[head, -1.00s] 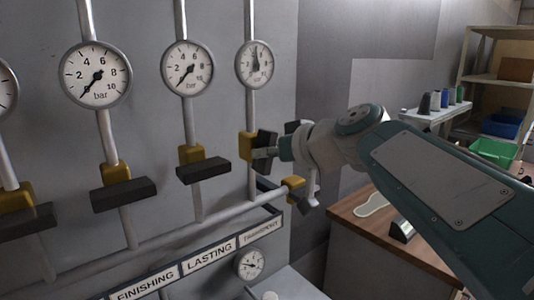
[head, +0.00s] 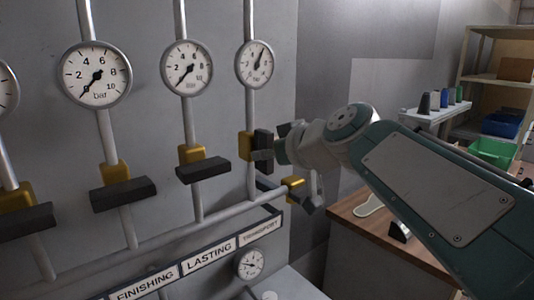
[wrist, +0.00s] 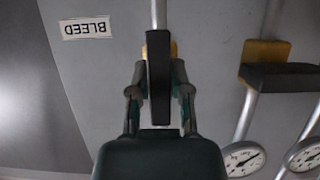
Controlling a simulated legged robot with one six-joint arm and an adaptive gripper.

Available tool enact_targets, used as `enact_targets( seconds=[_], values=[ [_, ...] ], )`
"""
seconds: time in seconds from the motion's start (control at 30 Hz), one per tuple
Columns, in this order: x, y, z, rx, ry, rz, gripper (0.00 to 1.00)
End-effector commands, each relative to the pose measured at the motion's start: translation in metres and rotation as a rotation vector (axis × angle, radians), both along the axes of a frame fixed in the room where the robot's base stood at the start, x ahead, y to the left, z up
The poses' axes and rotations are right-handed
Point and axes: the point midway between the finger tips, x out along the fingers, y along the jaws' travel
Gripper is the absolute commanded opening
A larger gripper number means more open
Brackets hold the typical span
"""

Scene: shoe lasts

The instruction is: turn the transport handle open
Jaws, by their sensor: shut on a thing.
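The transport handle (head: 264,145) is a black bar on a yellow valve body (head: 245,146) on the rightmost upright pipe. It stands upright, in line with the pipe. In the wrist view the handle (wrist: 158,75) runs lengthwise between the fingers of my gripper (wrist: 159,92), which is shut on it. My gripper also shows in the head view (head: 268,155), reaching in from the right and partly covering the handle. The gauge (head: 257,64) above this valve has its needle pointing up and to the right. The TRANSPORT label (head: 260,231) is below.
Other black handles (head: 203,172) to the left lie crosswise to their pipes. A yellow valve (head: 293,188) with a dark grip sits just below my gripper. A BLEED label (wrist: 86,28) shows on the wall. A wooden-topped bench (head: 365,222) stands to the right.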

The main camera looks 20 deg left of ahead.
Motion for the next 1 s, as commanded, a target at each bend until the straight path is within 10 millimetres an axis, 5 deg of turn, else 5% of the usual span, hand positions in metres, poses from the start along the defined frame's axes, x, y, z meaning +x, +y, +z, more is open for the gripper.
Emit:
enact_targets(
  seconds=[0.03, 0.1, 0.57, 1.0],
  values=[
    [0.0, 0.001, -0.007, -0.011, 0.011, 0.005, 0.3],
    [0.0, 0.001, -0.006, -0.01, 0.011, 0.004, 0.6],
    [-0.002, -0.006, 0.001, -0.002, 0.003, 0.0, 0.6],
    [-0.038, -0.075, 0.033, -0.002, 0.004, -0.002, 0.6]
  ],
)
